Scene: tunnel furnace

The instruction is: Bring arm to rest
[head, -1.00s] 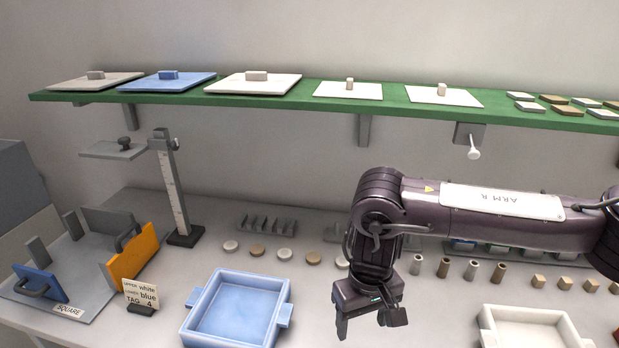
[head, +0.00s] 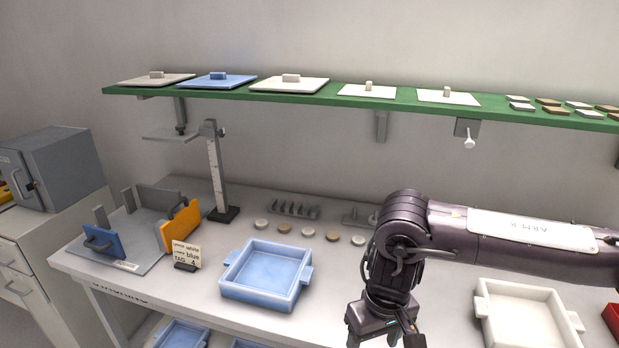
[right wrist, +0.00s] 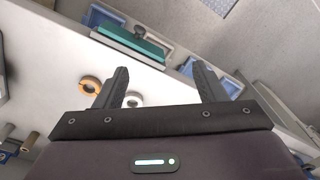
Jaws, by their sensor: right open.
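My right gripper (head: 386,338) hangs from the dark arm, pointing down, to the right of the blue tray (head: 266,276). Its jaws are apart and empty; the fingertips are at the bottom edge of the head view. In the right wrist view the two fingers (right wrist: 160,72) stand apart with nothing between them. My left gripper is not in view.
A green shelf (head: 330,98) with flat lids runs along the wall above the bench.

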